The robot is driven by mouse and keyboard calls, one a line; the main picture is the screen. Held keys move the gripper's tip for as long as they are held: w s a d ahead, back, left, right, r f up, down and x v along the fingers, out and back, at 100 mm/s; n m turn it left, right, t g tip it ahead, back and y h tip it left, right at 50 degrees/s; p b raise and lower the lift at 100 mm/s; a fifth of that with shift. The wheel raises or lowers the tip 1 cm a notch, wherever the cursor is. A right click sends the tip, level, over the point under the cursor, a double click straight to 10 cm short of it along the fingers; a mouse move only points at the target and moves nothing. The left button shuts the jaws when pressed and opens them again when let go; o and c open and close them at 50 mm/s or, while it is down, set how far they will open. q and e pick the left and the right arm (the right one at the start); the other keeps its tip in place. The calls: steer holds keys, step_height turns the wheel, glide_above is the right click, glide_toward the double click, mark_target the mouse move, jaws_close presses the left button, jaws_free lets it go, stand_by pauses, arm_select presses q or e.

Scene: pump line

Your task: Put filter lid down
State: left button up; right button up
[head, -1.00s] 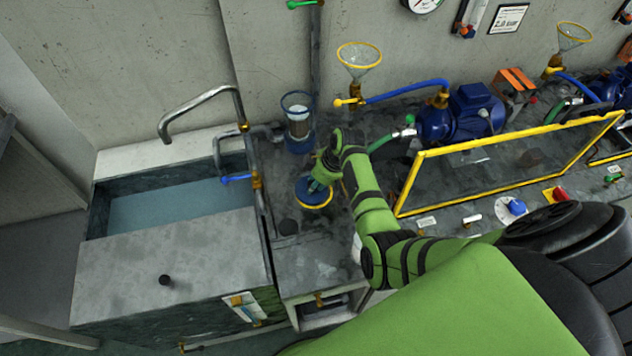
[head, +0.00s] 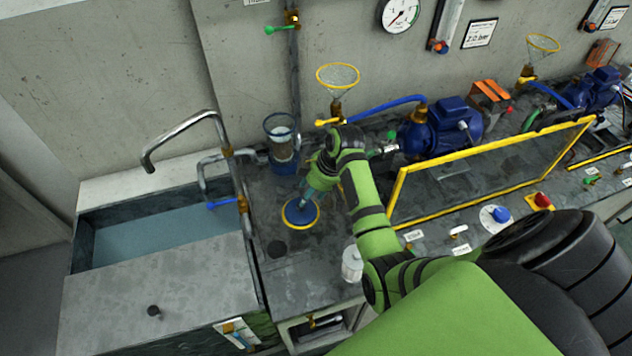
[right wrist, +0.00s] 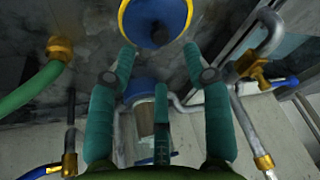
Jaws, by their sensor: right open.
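The filter lid, a blue disc with a yellow rim (head: 293,214), lies on the dark bench top in front of the filter housing. The lid also shows at the top of the right wrist view (right wrist: 150,18). My right gripper (head: 308,199), with teal fingers, is just above and behind the lid. In the right wrist view my right gripper (right wrist: 160,52) has its fingers spread with nothing between them, and the lid is beyond the fingertips. The filter housing (head: 283,148), a clear cup with a blue base, stands open near the wall. My left gripper is not in view.
A sink (head: 160,222) with a bent tap pipe lies to the left. A blue pump (head: 440,128) and a yellow-framed guard (head: 490,170) stand to the right. A white container (head: 352,264) is beside my right arm. A yellow-rimmed funnel (head: 338,76) stands behind.

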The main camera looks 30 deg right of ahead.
steer(key=shift+v, duration=2.35)
